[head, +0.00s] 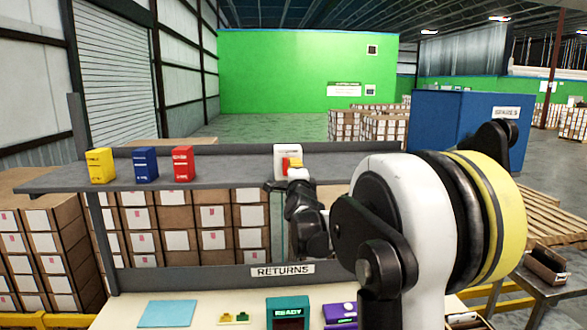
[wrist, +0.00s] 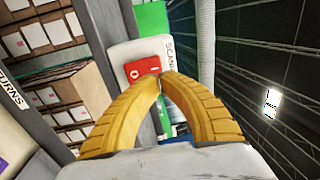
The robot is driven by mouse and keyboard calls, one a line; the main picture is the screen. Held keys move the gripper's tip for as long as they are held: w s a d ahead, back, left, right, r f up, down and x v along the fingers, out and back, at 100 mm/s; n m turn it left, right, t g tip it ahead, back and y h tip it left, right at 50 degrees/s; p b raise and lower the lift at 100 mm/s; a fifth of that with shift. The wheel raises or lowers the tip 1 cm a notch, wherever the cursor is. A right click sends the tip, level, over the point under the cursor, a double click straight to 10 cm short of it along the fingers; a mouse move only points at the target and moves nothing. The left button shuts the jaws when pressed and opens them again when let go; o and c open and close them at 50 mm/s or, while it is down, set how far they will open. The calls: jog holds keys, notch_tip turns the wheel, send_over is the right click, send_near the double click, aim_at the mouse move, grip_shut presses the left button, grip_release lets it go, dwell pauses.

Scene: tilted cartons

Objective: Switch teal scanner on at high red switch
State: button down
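The high red switch (wrist: 143,69) is a red rocker with white marks on a white box (wrist: 127,52) lettered "SCAN…", partly cut off by my fingers. In the head view the white switch box (head: 287,151) stands at the shelf. My gripper (wrist: 161,77) has yellow ribbed fingers with tips together, at the rocker's lower edge; I cannot tell whether they touch it. In the head view my gripper (head: 294,163) covers part of the switch. The teal scanner (head: 288,304) stands on the bench below, with "READY" on its top and a dark front.
Yellow (head: 101,166), blue (head: 145,165) and red (head: 183,163) boxes stand on the grey shelf (head: 235,168) to the left. A purple device (head: 340,313) sits beside the scanner. A "RETURNS" rail (head: 200,277) crosses above the bench. The shelf between red box and switch is clear.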

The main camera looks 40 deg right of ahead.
jog(key=s+a+r+b, duration=0.1)
jog(key=s+a+r, duration=0.1)
jog(key=s+a, duration=0.55)
jog(key=s+a+f+n+g+y+b, duration=0.1)
jog(key=s+a+f+n+y+b, duration=0.3)
jog(key=a+f+n+b, duration=0.55)
jog(key=s+a+f+n+g+y+b, duration=0.2)
jog(key=s+a+f+n+y+b, duration=0.25)
jog(key=a+f, duration=0.85)
jog(key=s+a+f+n+g+b, duration=0.2)
jog(key=s+f+b, duration=0.3)
jog(key=f, duration=0.5)
jog(key=s+a+f+n+g+y+b, duration=0.1)
jog(key=s+f+n+b, duration=0.4)
jog(key=f, duration=0.6)
jog(key=s+a+f+n+g+y+b, duration=0.1)
jog(key=s+a+f+n+g+b, duration=0.2)
jog(key=s+f, duration=0.5)
notch_tip(320, 180, down, 4)
jog(key=shift+s+a+r+g+b, duration=0.3)
jog(key=shift+a+b, duration=0.2)
jog(key=shift+b, duration=0.55)
